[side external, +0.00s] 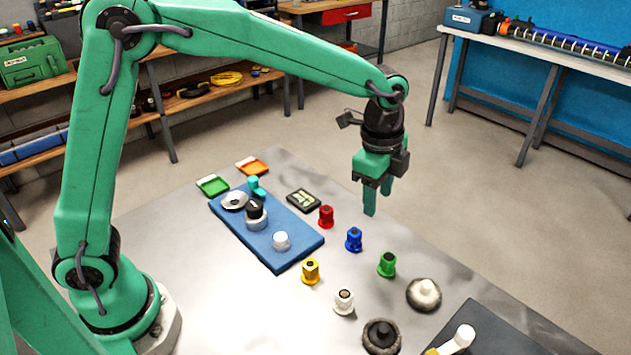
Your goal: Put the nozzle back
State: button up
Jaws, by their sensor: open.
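My gripper (378,199) points down, open and empty, above the far side of the metal table. It appears to be above the table and apart from the small parts. Several small flanged parts that look like nozzles stand upright on the table: red (326,217), blue (354,239), green (387,264), yellow (310,271) and white (344,301). I cannot tell which one the task means. A blue board (300,247) holds a grey disc (234,201), a black-topped piece (256,212), a teal piece (257,187) and a white knob (281,240).
Two round brushes, pale (423,294) and dark (381,336), stand at the right front. A dark pad (500,338) bears a white-handled tool (458,339). Green (212,185) and orange (252,166) trays and a small dark box (303,200) lie behind. The left-front tabletop is bare.

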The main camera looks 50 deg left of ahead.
jog(key=s+a+r+n+t, duration=0.2)
jog(key=s+a+r+n, duration=0.65)
jog(key=s+a, duration=0.2)
jog(key=s+a+f+n+t, duration=0.1)
jog(key=s+a+n+t, duration=0.1)
jog(key=s+a+n, duration=0.5)
jog(key=shift+s+a+t, duration=0.15)
jog(key=shift+s+t, duration=0.25)
jog(key=shift+s, duration=1.8)
